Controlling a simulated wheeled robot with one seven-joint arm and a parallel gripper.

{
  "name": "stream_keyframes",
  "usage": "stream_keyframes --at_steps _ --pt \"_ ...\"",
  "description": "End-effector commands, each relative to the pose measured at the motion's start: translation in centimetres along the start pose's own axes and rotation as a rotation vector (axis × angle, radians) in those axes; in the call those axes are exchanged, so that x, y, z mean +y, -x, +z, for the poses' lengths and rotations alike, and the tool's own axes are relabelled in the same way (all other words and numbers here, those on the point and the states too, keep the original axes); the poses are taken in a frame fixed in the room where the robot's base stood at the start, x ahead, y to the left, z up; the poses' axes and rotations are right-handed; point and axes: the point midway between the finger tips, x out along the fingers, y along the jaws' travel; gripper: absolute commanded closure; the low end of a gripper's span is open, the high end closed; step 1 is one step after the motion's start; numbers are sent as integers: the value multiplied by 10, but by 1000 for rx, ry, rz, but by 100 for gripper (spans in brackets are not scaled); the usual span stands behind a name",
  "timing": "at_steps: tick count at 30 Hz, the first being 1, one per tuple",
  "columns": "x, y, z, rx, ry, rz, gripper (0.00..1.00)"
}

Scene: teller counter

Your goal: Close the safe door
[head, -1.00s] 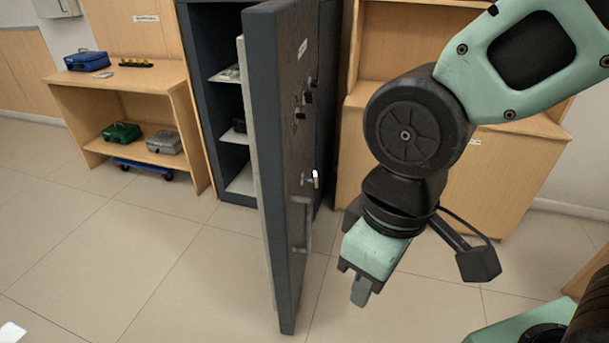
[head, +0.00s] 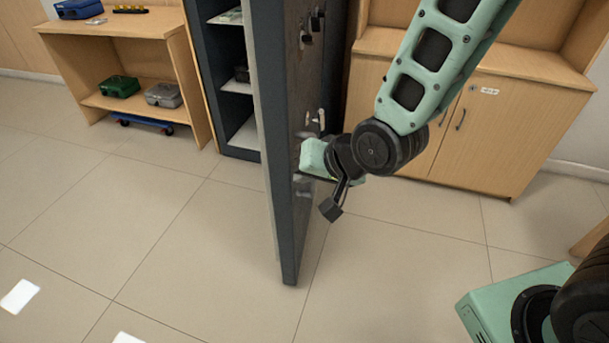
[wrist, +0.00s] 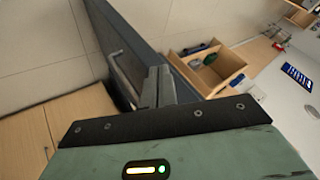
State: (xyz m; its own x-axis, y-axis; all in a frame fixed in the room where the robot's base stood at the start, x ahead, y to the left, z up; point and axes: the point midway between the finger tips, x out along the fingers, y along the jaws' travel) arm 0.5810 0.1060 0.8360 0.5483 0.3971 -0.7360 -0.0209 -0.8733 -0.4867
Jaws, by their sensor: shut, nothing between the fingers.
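The safe (head: 202,50) is a dark grey cabinet with its inside shelves showing. Its thick grey safe door (head: 268,150) stands wide open, edge-on to the head camera and jutting toward me. The door's outer face, with knobs and locks, is on the right. My gripper (wrist: 158,86) is shut and empty, beside that outer face. In the wrist view the door (wrist: 130,38) and a bar handle (wrist: 123,78) lie close by the fingers; contact cannot be told.
A wooden shelf unit (head: 120,30) with a green case (head: 119,86) and a grey case (head: 163,95) stands left of the safe. A wooden cabinet (head: 490,130) stands right of it.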

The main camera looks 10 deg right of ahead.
Motion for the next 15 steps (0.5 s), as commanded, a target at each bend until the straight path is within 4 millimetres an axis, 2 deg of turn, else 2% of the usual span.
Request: stream_keyframes --at_steps 1,6,10,15 --pt "16 -25 2 46 -71 -28 100" --pt "44 -71 -14 225 -318 -183 100" --pt "70 -94 -21 343 -494 -327 100" --pt "101 -107 -23 454 -683 -521 100"
